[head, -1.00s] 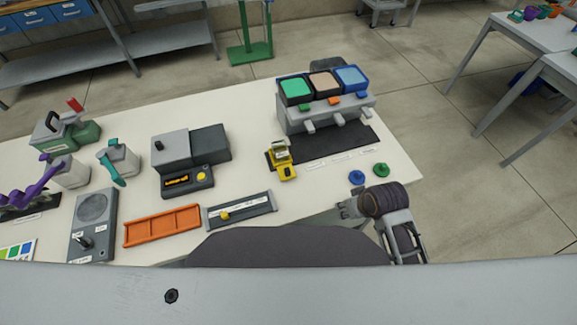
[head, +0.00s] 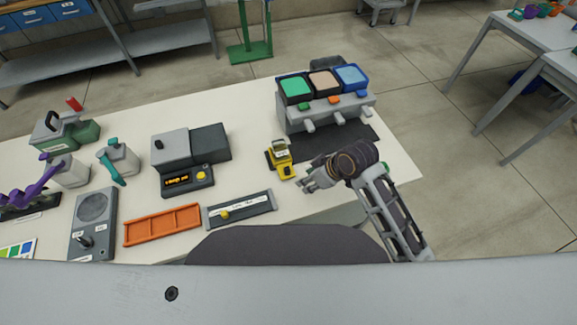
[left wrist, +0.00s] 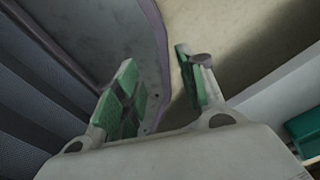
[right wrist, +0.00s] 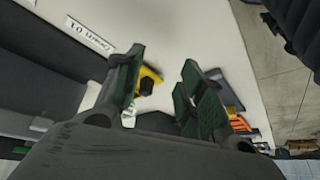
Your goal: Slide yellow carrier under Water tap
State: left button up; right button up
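The yellow carrier (head: 281,160) stands upright on the white table, at the left end of a dark mat (head: 345,143) in front of the tap unit. It also shows partly behind a finger in the right wrist view (right wrist: 150,80). The unit has green, beige and blue tanks with grey taps (head: 342,118) below; I cannot read which is Water. My right gripper (head: 308,183) is just right of the carrier, apart from it, with fingers open (right wrist: 160,85) and nothing between them. My left gripper (left wrist: 160,85) is open and empty, and not in the head view.
Purple-handled and teal-handled containers (head: 118,160) are farther left. Bare table lies between the grey box and the carrier.

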jog(key=w+a+r+n+g, duration=0.3)
jog(key=w+a+r+n, duration=0.15)
jog(key=n, duration=0.25)
pick_arm(q)
jog(key=shift+w+a+r, duration=0.1)
jog(key=shift+w+a, duration=0.1)
jog(key=shift+a, duration=0.65)
pick_arm(e)
jog(key=w+d+r+n+g, duration=0.1)
jog(key=w+d+r+n, duration=0.2)
jog(key=r+n, duration=0.1)
jog(key=shift+w+r, duration=0.25)
jog(key=shift+r, duration=0.55)
pick_arm(q)
jog(key=shift+d, duration=0.2)
